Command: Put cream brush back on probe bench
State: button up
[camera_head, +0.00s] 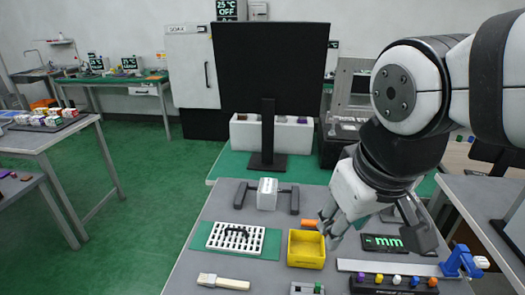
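A brush (223,282) with a cream handle and a pale bristle head lies flat near the front left of the grey-topped bench (190,265) in the head view. Its handle points right. My gripper (333,233) hangs over the right half of the bench, beyond the yellow bin and well to the right of the brush, apart from it. Its fingers are small and partly hidden by the wrist, so I cannot tell whether they are open or shut. I see nothing held between them. No label marks which surface is the probe bench.
A yellow bin (306,262), a white slotted rack (236,238) on a green mat, a grey block fixture (267,194) and a row of coloured knobs (394,284) share the bench. A black monitor (270,65) stands behind. Green floor (155,190) is clear at left.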

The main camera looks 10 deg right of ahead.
jog(key=shift+s+d+r+m+t+y, duration=0.15)
jog(key=shift+s+m, duration=0.25)
jog(key=shift+s, duration=0.5)
jog(key=shift+s+d+r+m+t+y, duration=0.15)
jog(key=shift+s+m+y, duration=0.2)
jog(key=shift+s, duration=0.5)
jog(key=shift+f, duration=0.1)
